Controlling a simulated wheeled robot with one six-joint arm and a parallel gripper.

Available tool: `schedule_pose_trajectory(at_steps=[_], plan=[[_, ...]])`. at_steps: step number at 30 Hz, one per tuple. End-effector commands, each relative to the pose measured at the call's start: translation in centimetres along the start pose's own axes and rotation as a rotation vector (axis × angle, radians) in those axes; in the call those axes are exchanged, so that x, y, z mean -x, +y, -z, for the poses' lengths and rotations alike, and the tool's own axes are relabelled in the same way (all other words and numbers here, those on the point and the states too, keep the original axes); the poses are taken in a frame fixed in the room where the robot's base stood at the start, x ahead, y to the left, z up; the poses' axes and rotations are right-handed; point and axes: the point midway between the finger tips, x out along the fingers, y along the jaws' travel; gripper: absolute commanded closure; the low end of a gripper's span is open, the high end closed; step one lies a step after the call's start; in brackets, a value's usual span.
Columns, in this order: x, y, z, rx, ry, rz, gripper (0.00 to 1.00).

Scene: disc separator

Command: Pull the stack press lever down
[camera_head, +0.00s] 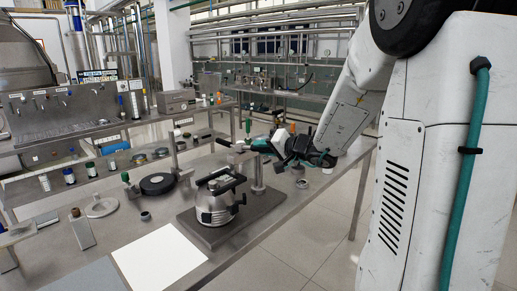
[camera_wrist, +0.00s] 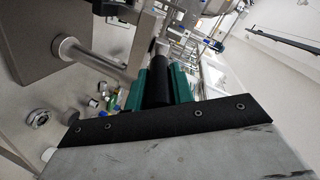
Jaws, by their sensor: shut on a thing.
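The stack press stands on a dark base plate (camera_head: 262,215) on the bench, with a metal separator bowl (camera_head: 214,205) on it and an upright post (camera_head: 258,176) behind the bowl. My gripper (camera_head: 264,146) is beside the top of the post, its teal fingers at the lever. In the wrist view, my gripper (camera_wrist: 158,88) is shut on the black lever grip (camera_wrist: 158,72), which lies between the two teal fingers. A metal rod (camera_wrist: 100,60) runs close by on the left. The lever's far end and pivot are hard to make out in the head view.
A black disc (camera_head: 157,184) and a pale round stand (camera_head: 101,206) sit left of the press. A white sheet (camera_head: 160,262) lies at the bench front. A small cup (camera_head: 302,183) stands right of the post. Shelving and pipework fill the back; open floor lies right.

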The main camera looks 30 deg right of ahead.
Motion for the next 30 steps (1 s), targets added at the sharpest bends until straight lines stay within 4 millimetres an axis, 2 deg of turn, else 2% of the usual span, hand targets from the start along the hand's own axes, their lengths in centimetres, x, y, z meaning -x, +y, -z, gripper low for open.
schedule_pose_trajectory(at_steps=[10,11,13,23,26,30], plan=[[0.2,0.6,-0.1,-0.004,-0.004,-0.001,1.0],[0.2,0.6,-0.1,-0.005,-0.003,-0.002,0.73],[0.3,0.6,0.0,-0.005,-0.002,-0.002,0.55],[0.6,0.5,0.3,-0.004,0.004,-0.002,0.55],[1.7,0.6,0.4,-0.005,0.007,-0.003,0.55],[4.2,0.6,0.4,-0.003,0.008,-0.003,0.55]])
